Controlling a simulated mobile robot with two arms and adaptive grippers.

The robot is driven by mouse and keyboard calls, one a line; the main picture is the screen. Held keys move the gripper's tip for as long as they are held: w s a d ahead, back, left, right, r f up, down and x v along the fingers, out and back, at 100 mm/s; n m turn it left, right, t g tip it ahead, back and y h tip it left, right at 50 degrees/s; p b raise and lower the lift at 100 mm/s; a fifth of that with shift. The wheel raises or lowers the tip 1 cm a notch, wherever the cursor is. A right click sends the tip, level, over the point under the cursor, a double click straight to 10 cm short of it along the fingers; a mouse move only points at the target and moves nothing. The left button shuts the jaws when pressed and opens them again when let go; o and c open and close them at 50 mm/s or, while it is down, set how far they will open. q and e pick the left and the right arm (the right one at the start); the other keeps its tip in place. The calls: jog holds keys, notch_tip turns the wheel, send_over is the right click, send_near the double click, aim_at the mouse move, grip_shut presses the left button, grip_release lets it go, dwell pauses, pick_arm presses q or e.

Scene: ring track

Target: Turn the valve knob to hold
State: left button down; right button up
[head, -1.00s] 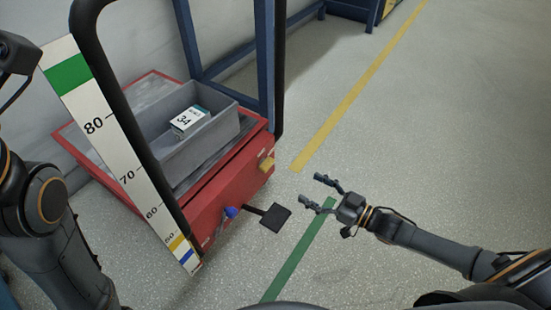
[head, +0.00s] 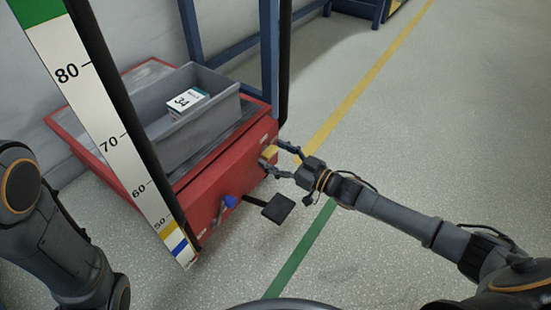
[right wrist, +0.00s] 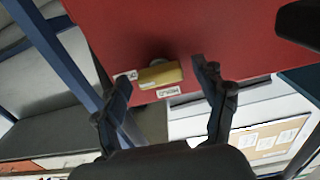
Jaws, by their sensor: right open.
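The valve knob (head: 269,152) is a small yellow bar on the front of the red lift base (head: 235,165), near its right end. In the right wrist view the knob (right wrist: 160,75) lies between the two fingers, with small white labels beside and below it, too small to read surely. My right gripper (head: 273,155) is open, its fingertips on either side of the knob. I cannot tell whether they touch it. My left arm shows at the left edge; its gripper is out of view.
A grey bin (head: 200,125) holding a box marked 34 (head: 187,101) sits on the lift. A black pedal (head: 278,208) and a blue-tipped lever (head: 230,201) stick out below the knob. A scale post (head: 110,145) stands at left. Floor to the right is clear.

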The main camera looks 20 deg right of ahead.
jog(key=shift+c, duration=0.4)
jog(key=c, duration=1.1)
